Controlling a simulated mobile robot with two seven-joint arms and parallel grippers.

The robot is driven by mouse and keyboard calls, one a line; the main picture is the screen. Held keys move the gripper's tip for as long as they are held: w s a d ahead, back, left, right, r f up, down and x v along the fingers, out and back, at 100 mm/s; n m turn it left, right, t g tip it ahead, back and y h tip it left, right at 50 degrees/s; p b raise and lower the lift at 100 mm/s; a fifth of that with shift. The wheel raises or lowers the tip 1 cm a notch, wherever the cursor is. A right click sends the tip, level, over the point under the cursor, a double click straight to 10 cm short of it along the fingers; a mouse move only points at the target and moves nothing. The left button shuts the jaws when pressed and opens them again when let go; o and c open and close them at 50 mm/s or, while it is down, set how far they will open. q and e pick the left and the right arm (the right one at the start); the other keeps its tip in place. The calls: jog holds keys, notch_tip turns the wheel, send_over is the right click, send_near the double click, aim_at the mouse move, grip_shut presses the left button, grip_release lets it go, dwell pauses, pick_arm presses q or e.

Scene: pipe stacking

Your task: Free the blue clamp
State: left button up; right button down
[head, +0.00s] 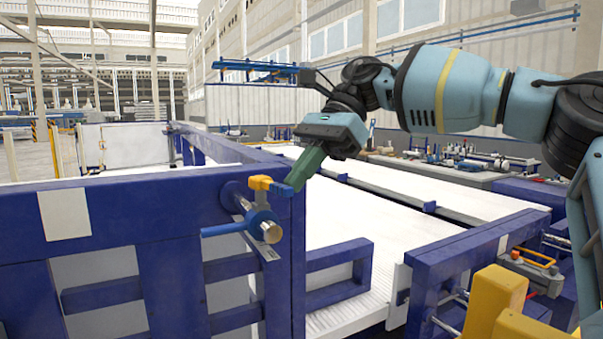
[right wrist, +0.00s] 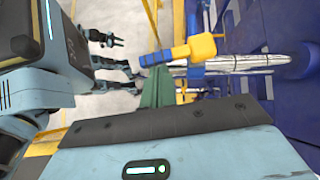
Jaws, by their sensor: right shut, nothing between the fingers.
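The blue clamp (head: 262,222) sits on a metal rod end at the corner of the blue frame, with a blue handle sticking out left. Above it is an orange-yellow piece (head: 262,183) with a short blue tip (head: 282,189). In the right wrist view the yellow piece (right wrist: 203,46) and its blue tip (right wrist: 155,58) lie just beyond my fingers. My right gripper (head: 296,187) has green fingers, shut and empty, pointing down-left at the blue tip. The fingertips look very close to it; I cannot tell whether they touch. My left gripper does not show clearly.
The blue frame (head: 120,212) with a pale label stands at left. White ribbed panels (head: 345,255) fill the middle. Yellow posts (head: 497,300) and a blue bracket (head: 425,278) stand at lower right. A workbench with tools is behind. Open air lies above the frame.

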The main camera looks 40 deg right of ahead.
jog(key=shift+s+a+b, duration=0.25)
jog(key=shift+a+b, duration=0.1)
jog(key=shift+a, duration=0.25)
jog(key=shift+r, duration=0.1)
jog(key=v, duration=0.7)
jog(key=shift+s+d+r, duration=0.15)
jog(key=shift+d, duration=0.1)
jog(key=c, duration=2.1)
grip_release()
